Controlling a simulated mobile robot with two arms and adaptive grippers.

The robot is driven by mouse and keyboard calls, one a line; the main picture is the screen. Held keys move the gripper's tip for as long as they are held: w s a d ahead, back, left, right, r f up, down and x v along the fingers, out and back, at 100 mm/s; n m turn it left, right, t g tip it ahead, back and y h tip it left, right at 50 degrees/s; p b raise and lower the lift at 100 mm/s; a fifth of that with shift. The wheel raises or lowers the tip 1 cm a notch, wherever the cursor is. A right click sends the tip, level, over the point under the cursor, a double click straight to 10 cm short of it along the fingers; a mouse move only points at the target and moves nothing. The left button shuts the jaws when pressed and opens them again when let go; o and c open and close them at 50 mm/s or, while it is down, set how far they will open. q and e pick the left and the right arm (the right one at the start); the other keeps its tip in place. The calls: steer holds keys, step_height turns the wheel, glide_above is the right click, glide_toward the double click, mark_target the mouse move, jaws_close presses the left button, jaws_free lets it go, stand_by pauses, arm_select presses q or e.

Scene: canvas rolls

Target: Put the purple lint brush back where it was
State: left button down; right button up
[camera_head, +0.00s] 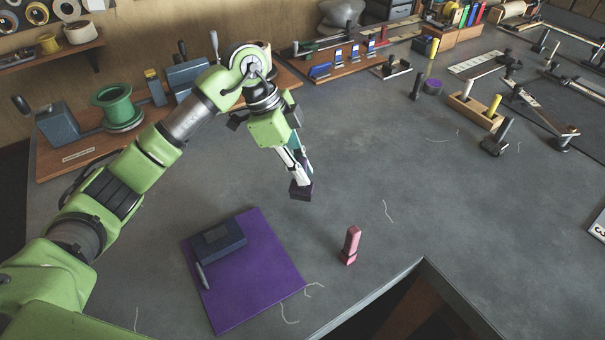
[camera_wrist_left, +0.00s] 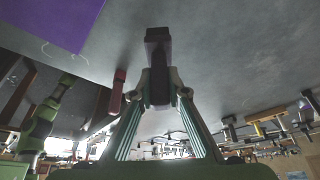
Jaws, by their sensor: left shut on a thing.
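My left gripper (camera_head: 297,177) is shut on a dark purple block-like thing, which I take to be the purple lint brush (camera_head: 301,192). It hangs from the fingertips above the grey table, behind the purple mat and the pink brush. In the left wrist view the brush (camera_wrist_left: 158,65) sits between the two fingers (camera_wrist_left: 160,90), its wider end pointing away from the gripper. Its upper part is partly hidden by the fingers. My right gripper is not in view.
A purple mat (camera_head: 262,285) holds a dark box (camera_head: 219,242) and a grey pen-like thing (camera_head: 202,275). Wooden racks line the back. Loose threads lie about. The middle of the table is largely clear.

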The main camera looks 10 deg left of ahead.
mark_target(304, 193)
arm_select(q)
steer(key=shift+w+f, duration=0.7)
steer(key=shift+f, duration=0.1)
step_height(304, 193, down, 3)
steer(key=shift+p, duration=0.95)
steer(key=shift+f, duration=0.15)
steer(key=shift+f, duration=0.1)
steer(key=c, duration=2)
jaws_free()
steer(key=shift+o, duration=0.2)
